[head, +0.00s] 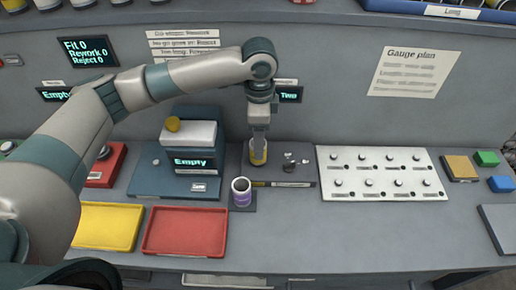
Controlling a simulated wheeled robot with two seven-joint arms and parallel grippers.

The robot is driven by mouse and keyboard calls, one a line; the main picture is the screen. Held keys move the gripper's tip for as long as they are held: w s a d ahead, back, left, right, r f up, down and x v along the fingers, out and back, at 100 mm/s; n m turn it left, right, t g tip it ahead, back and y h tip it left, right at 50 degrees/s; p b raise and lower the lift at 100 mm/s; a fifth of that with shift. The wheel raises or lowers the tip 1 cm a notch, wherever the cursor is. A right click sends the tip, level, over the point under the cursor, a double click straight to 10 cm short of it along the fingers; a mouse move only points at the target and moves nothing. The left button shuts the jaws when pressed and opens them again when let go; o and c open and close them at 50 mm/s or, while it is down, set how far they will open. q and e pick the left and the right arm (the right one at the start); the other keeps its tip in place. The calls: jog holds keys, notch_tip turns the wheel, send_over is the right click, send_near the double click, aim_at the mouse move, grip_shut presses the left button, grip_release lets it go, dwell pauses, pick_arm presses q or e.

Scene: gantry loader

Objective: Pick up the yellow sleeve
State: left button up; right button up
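My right gripper is not in view.
A white panel with knobs (381,196) is on the right. The front right bench is clear.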

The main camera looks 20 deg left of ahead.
pick_arm(q)
jog(key=shift+f, duration=0.85)
jog(key=shift+f+p, duration=0.25)
jog(key=shift+p, duration=0.1)
jog(key=f+p, duration=0.1)
jog(key=f, duration=0.3)
jog(key=shift+w+a+p, duration=0.1)
jog(key=shift+a+p, duration=0.1)
jog(key=shift+p, duration=0.2)
jog(key=shift+f, duration=0.35)
jog(key=c, duration=1.4)
